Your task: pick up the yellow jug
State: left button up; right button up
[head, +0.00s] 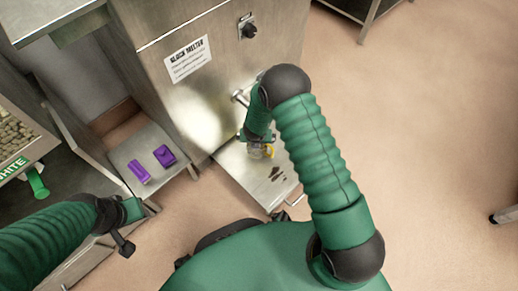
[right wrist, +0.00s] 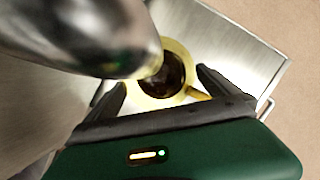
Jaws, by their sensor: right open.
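The yellow jug (right wrist: 175,72) stands on a metal shelf under a metal spout (right wrist: 85,30) in the right wrist view. Dark brown liquid shows inside it, its handle points to the lower right, and the spout hides part of its rim. My right gripper (right wrist: 160,82) is open, with one finger on each side of the jug; I cannot tell whether they touch it. In the head view only a little of the jug (head: 268,152) shows beside my right gripper (head: 257,138). My left gripper (head: 128,228) is at the lower left, away from the jug; its jaws are unclear.
The metal block melter (head: 205,75) rises behind the jug. Its low shelf (head: 238,168) has dark stains and a front handle. Two purple objects (head: 139,171) (head: 164,155) lie on a grey surface to the left, near a bin with a green scoop (head: 38,184).

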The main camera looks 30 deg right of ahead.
jog(key=shift+w+d+f, duration=0.1)
jog(key=shift+w+f, duration=0.05)
jog(key=shift+f, duration=0.05)
jog(key=c, duration=2)
